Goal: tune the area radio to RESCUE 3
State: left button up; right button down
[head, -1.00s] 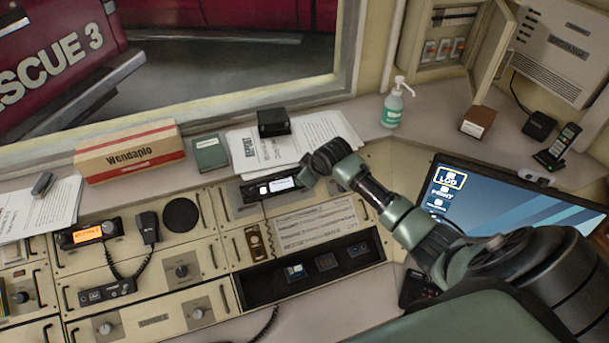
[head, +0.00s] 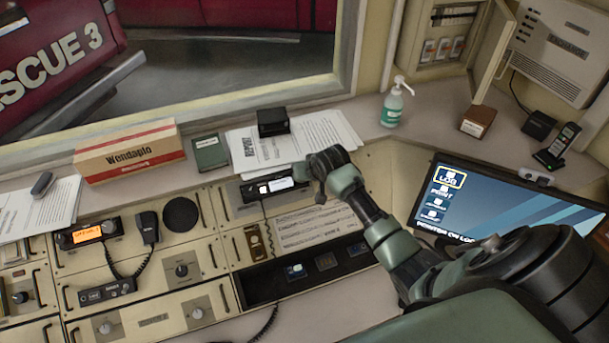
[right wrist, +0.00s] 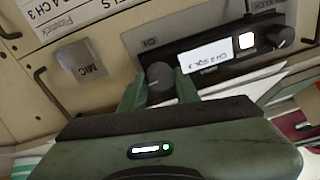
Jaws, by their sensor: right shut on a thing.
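A black radio with a lit white display (head: 270,187) is set in the console's upper panel. It also shows in the right wrist view, where the small display (right wrist: 206,56) seems to begin with "CH 2"; the rest is hard to read. My right gripper (right wrist: 158,84) is shut on the radio's round dark knob (right wrist: 157,74), beside the marking "CH", one green finger on each side. In the head view the gripper (head: 307,174) hides this knob. A second radio with an orange display (head: 87,235) sits further left, its text blurred. My left gripper is not in view.
A corded handset (head: 148,227) hangs by the orange-lit radio. A black box (head: 273,122) stands on papers behind the white-lit radio. In the right wrist view, another knob (right wrist: 280,37) and a MIC plate (right wrist: 86,65) flank the held knob. A monitor (head: 500,205) stands right.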

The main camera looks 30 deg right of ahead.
jog(key=shift+f+m, duration=0.1)
jog(key=shift+m, duration=0.2)
jog(key=c, duration=1.3)
grip_release()
jog(key=b+v, duration=0.1)
jog(key=v, duration=0.6)
jog(key=shift+s+r+b, duration=0.2)
jog(key=shift+r+b, duration=0.15)
jog(key=shift+b, duration=0.05)
